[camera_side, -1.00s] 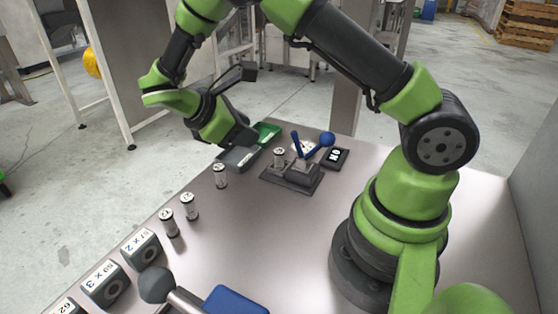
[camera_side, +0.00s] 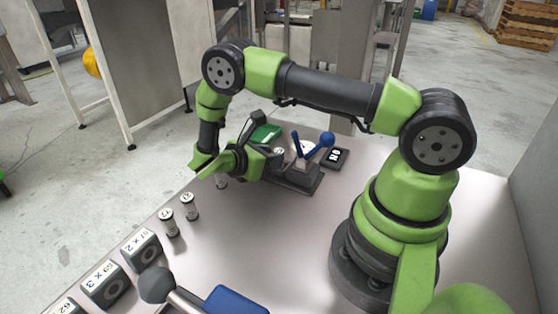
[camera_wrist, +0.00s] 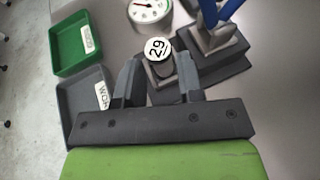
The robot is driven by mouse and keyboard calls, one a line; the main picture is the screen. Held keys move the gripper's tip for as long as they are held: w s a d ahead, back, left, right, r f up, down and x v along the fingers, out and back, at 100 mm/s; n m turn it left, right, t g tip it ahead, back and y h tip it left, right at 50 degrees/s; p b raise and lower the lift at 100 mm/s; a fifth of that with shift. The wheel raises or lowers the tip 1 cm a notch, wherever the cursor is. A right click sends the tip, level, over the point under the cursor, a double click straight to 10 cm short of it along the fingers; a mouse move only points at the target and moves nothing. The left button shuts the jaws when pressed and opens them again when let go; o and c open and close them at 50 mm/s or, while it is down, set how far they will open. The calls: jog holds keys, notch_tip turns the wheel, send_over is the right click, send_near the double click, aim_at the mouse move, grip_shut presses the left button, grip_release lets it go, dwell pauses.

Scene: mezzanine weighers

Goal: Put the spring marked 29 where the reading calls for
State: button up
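The spring marked 29 (camera_wrist: 157,49) stands upright on the grey test stand (camera_wrist: 220,62), its white cap facing the wrist camera. In the side view the spring (camera_side: 279,151) is partly hidden by my gripper (camera_side: 276,161). In the wrist view my gripper (camera_wrist: 158,78) is open, its fingers apart on either side of the line to the spring; I cannot tell if they reach around it. A round dial (camera_wrist: 148,8) with a red needle is cut off at the top. A green tray (camera_wrist: 78,44) and a grey tray (camera_wrist: 78,108), labelled "WOR...", are at left.
A blue-knobbed lever (camera_side: 327,139) rises from the stand, close to the gripper. A small dark display (camera_side: 337,158) lies right of it. Other capped springs (camera_side: 189,206) and labelled grey blocks (camera_side: 140,249) line the left table edge. The table's middle is clear.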

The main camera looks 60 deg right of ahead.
jog(key=x, duration=0.2)
jog(key=shift+s+d, duration=0.1)
jog(key=shift+d, duration=0.15)
grip_shut()
notch_tip(320, 180, up, 17)
jog(key=w+a+n+t+y, duration=0.2)
jog(key=a+n+t, duration=0.9)
jog(key=a, duration=0.3)
jog(key=shift+w+a+n+t, duration=0.15)
jog(key=shift+w+n+t, duration=0.15)
jog(key=shift+t, duration=0.6)
jog(key=shift+r, duration=0.15)
